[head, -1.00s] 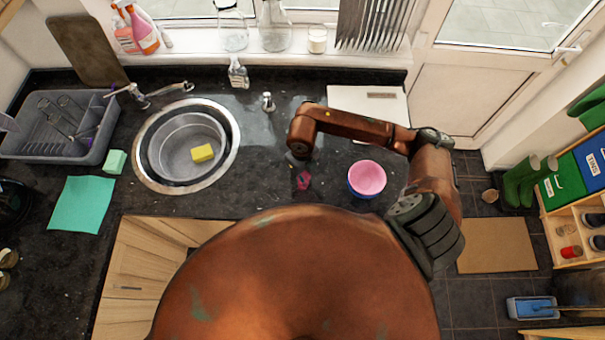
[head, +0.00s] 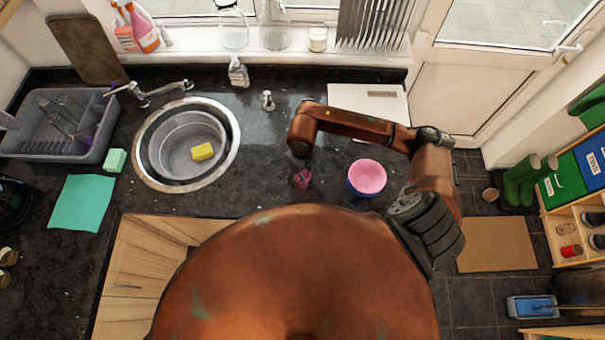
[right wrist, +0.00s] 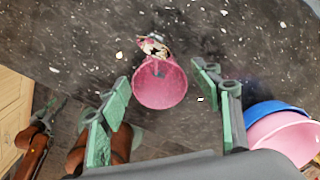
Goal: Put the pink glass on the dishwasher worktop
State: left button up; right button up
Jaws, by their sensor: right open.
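The pink glass (head: 303,180) stands on the dark speckled worktop (head: 260,190), right of the sink. In the right wrist view the pink glass (right wrist: 160,88) shows between and a little beyond the two green fingers. My right gripper (head: 298,160) points down beside the glass in the head view. Its fingers are open, with a gap on either side of the glass in the wrist view, and hold nothing. I cannot tell which stretch of worktop lies over the dishwasher.
A pink bowl (head: 368,175) nested in a blue bowl (head: 354,190) stands close to the right of the glass. The sink (head: 232,165) holds a grey basin with a yellow sponge (head: 203,152). A dish rack (head: 95,150) and teal cloth (head: 80,203) lie left. A white board (head: 345,95) lies behind.

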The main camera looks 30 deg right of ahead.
notch_tip(320, 180, up, 12)
jog(key=b, duration=0.2)
dwell(0.4)
